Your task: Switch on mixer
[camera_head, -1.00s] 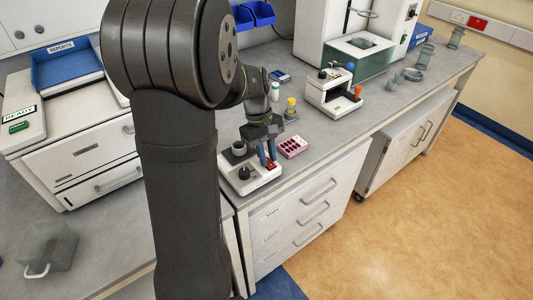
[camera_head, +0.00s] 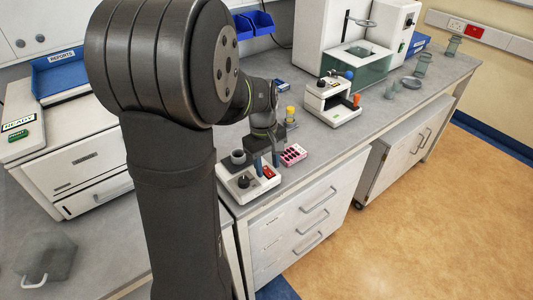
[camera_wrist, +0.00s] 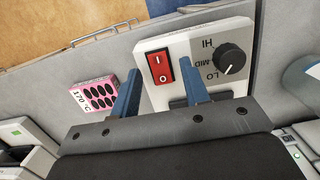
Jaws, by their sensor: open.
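The mixer (camera_head: 240,186) is a white box near the bench's front edge in the head view, with a dark cup on its back part. In the wrist view its white panel (camera_wrist: 192,42) carries a red rocker switch (camera_wrist: 161,67), marked I and O, and a black knob (camera_wrist: 229,59) with LO, MID and HI labels. The switch also shows in the head view (camera_head: 268,172). My gripper (camera_wrist: 160,77) is open and empty, its blue fingers on either side of the switch in the picture. I cannot tell whether they touch the panel.
A pink block with dark spots (camera_wrist: 93,96), labelled 170 °C, lies beside the mixer. Behind it stand a small yellow-capped container (camera_head: 290,113) and a white device with a blue knob (camera_head: 333,100). Glass vessels stand farther right.

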